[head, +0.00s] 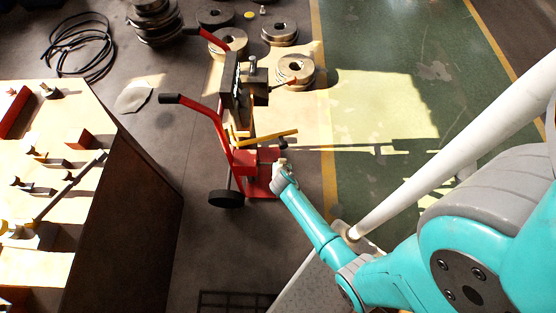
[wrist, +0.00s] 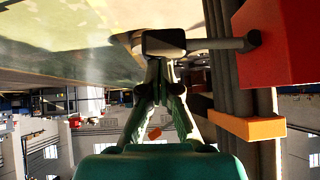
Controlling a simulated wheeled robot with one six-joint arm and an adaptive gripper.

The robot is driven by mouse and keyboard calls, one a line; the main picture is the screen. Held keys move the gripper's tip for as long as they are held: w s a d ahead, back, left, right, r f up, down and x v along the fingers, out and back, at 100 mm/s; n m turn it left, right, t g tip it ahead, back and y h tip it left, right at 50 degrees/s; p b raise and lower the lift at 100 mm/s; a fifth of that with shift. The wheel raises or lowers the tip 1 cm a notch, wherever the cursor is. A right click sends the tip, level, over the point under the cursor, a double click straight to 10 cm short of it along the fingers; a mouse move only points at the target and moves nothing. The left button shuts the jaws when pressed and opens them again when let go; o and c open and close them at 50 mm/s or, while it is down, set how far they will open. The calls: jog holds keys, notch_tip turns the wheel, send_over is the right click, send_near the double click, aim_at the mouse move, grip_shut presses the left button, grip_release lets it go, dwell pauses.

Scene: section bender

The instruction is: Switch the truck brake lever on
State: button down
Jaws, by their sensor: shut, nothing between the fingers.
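The red hand truck (head: 222,130) stands upright on the floor in the middle of the head view, with black grips and a black wheel. My gripper (head: 281,168) is at the truck's right side, low down by its red box. In the wrist view a short dark lever (wrist: 215,44) runs sideways from the red box (wrist: 275,40) and ends in a grey block. My gripper (wrist: 162,66) is shut and empty, its fingertips right at that block. I cannot tell whether they touch. In the head view the lever is mostly hidden by my gripper.
The truck carries a dark metal machine (head: 235,88) with a yellow bar (head: 268,137). A wooden workbench (head: 90,115) with tools stands at the left. Round metal rollers (head: 295,70) and a black cable (head: 78,45) lie behind. The green floor (head: 400,110) to the right is clear.

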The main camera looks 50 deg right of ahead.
jog(key=shift+m+t+y, duration=0.6)
jog(key=shift+t, duration=0.2)
jog(key=f, duration=0.5)
jog(key=shift+s+d+f, duration=0.1)
jog(key=shift+s+f, duration=0.1)
jog(key=shift+s, duration=0.1)
jog(key=shift+s+f, duration=0.1)
jog(key=shift+f, duration=0.05)
